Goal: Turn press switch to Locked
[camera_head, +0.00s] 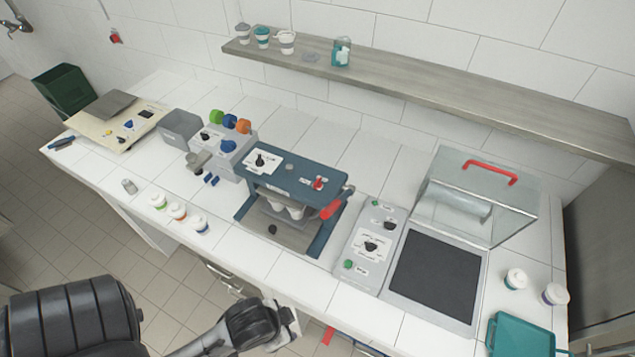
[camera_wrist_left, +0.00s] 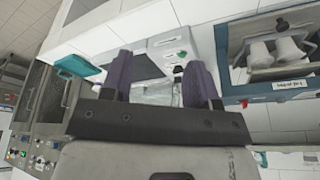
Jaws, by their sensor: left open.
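The blue press (camera_head: 295,178) stands in the middle of the counter. Its top carries a black rotary switch (camera_head: 260,161) on a white label and a small red control (camera_head: 319,183); the label text is too small to read. My left gripper (camera_head: 292,322) is low at the counter's front edge, in front of and below the press, apart from it. In the left wrist view its two purple fingers (camera_wrist_left: 160,85) are spread with nothing between them. The press front (camera_wrist_left: 285,95), with white cups inside, shows there at the right. My right gripper is not in view.
A red lever (camera_head: 331,208) sticks out at the press's right side. Right of it are a grey control panel (camera_head: 369,246) and a clear-covered box (camera_head: 480,200). Several small cups stand left of the press. A shelf (camera_head: 430,85) runs along the wall above.

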